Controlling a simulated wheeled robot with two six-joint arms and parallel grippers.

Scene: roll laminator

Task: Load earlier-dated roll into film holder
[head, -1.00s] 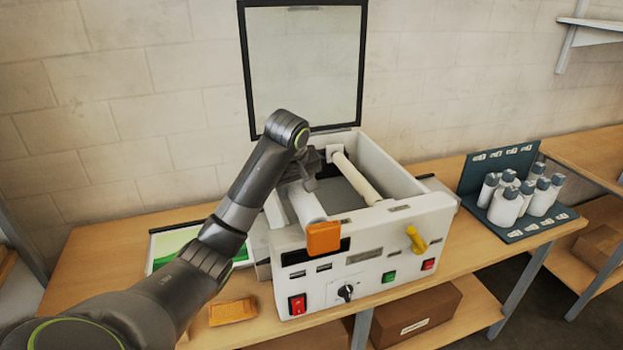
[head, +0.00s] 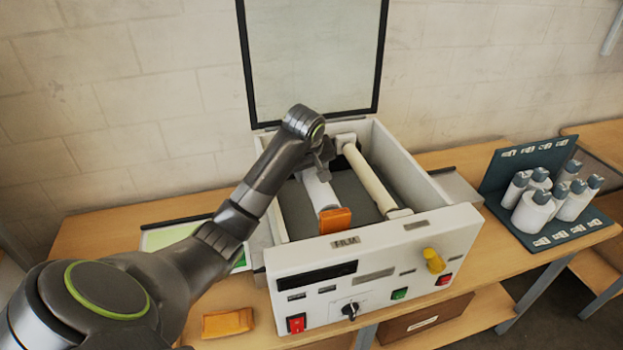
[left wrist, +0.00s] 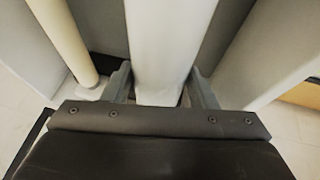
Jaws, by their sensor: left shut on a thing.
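The laminator (head: 375,262) stands on the table with its lid (head: 312,60) raised. My left gripper (head: 318,172) is inside the open top, shut on a white film roll (head: 321,192). An orange piece (head: 335,220) is at the roll's near end, behind the front panel's FILM label. In the left wrist view the white roll (left wrist: 172,45) runs between the two fingers. Whether the roll rests in the holder is hidden. A cream roller (head: 372,180) lies to its right; it also shows in the left wrist view (left wrist: 65,40). My right gripper is not in view.
An orange block (head: 228,323) lies on the table at front left. A green-and-white panel (head: 175,237) lies behind my left arm.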

